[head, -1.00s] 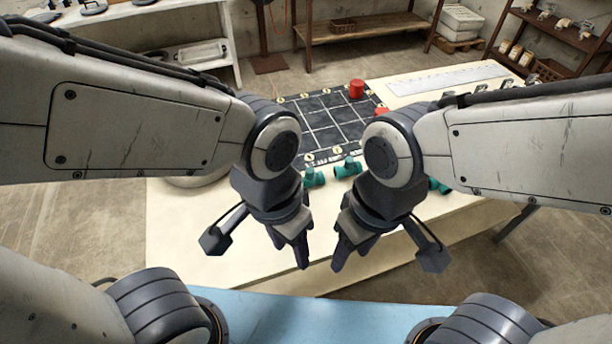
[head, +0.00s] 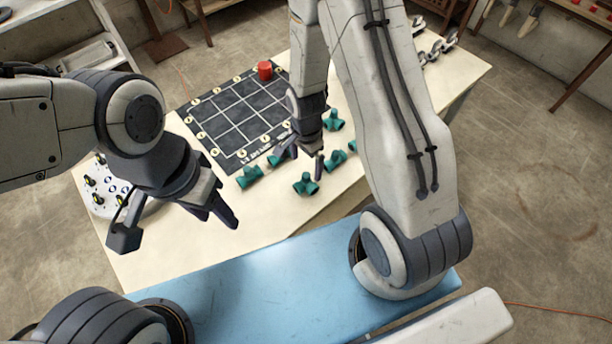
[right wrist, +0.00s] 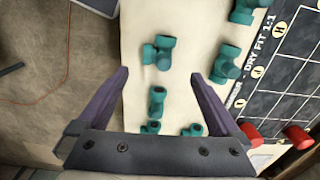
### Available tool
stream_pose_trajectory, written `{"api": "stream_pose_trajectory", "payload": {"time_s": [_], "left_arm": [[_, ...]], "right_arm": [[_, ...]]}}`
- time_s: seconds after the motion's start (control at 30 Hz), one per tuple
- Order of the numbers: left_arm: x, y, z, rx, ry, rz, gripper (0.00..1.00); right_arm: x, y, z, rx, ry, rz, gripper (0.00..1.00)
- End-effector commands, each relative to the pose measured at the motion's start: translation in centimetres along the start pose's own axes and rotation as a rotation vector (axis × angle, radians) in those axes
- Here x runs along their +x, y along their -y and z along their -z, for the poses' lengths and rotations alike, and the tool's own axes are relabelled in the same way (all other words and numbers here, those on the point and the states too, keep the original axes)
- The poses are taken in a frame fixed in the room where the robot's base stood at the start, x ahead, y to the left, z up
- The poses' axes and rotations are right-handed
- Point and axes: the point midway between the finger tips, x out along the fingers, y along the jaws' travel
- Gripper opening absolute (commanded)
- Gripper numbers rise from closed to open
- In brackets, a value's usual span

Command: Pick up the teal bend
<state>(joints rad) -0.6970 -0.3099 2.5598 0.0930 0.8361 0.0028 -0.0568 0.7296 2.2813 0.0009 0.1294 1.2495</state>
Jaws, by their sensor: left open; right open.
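Several teal pipe fittings lie on the pale table (head: 140,238). One small fitting (right wrist: 157,101) looks like a bend and shows between my right gripper's fingers in the right wrist view; it also shows in the head view (head: 335,158). I cannot be sure of its shape. A fitting with a side branch (right wrist: 157,52) lies near it, also in the head view (head: 305,183). My right gripper (head: 303,160) is open, empty and above the fittings; its fingers also show in the wrist view (right wrist: 158,78). My left gripper (head: 219,214) is open and empty over the table's near left.
Other teal fittings lie near the black grid board (head: 238,110), one (head: 249,176) by its near corner. A red piece (head: 265,70) stands at the board's far edge. A white round plate (head: 103,205) with fixtures is at the left. The near table strip is clear.

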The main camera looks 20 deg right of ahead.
Motion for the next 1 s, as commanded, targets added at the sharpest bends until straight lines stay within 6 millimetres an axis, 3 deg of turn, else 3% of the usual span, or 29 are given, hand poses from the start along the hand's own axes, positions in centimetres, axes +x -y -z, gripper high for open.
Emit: {"api": "stream_pose_trajectory", "payload": {"time_s": [0.3,0.67,1.0], "left_arm": [[-0.9,-0.1,0.0,0.0,0.0,0.0,0.5],[-1.8,-0.1,0.1,0.001,0.0,0.0,0.5],[-3.4,-0.2,0.2,0.004,0.0,0.0,0.5]], "right_arm": [[4.0,-0.3,0.5,0.039,0.001,-0.004,1.0],[6.4,-0.4,0.6,0.037,0.001,-0.004,1.0],[10.3,-0.5,0.8,0.036,0.001,-0.004,1.0]]}}
